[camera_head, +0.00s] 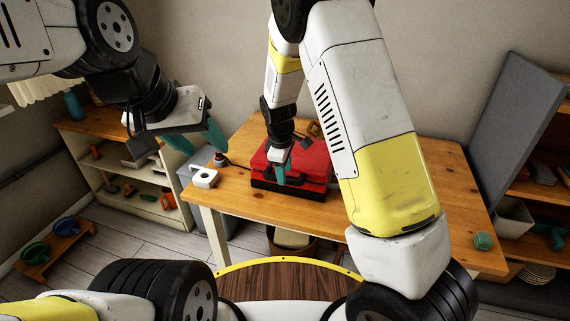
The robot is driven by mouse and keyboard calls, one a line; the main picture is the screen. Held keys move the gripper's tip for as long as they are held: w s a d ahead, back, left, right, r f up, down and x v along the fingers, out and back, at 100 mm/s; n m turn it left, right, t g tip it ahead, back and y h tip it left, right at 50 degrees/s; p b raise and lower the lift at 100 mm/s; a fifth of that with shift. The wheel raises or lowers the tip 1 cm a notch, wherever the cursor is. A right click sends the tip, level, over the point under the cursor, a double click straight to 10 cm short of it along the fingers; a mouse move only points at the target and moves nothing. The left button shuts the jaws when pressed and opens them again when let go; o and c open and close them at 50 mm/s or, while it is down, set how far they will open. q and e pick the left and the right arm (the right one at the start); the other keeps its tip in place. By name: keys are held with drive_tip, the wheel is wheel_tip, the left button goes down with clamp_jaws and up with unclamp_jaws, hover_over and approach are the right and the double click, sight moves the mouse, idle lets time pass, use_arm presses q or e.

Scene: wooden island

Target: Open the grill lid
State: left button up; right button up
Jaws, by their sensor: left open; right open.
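The grill (318,172) is a red box with a dark base on the wooden table, in the middle of the view. Its lid looks closed, and a dark handle (312,180) runs along its front. My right gripper (281,172) is over the front left part of the grill, pointing down, with its teal fingers at the handle. It is open; whether the fingers touch the handle cannot be told. My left gripper (197,138) is open and empty, above and left of the table. My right arm hides part of the grill's right side.
The wooden table (235,195) holds a white device (205,178) at its left end and a green item (483,241) at its right end. Shelves (120,180) stand on the left. A grey panel (510,120) and shelving are at the right.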

drive_tip(key=shift+w+f, duration=0.15)
drive_tip(key=shift+f, duration=0.5)
drive_tip(key=shift+w+f, duration=0.15)
drive_tip(key=shift+f, duration=0.5)
clamp_jaws()
drive_tip(key=shift+d, duration=0.1)
idle(0.4)
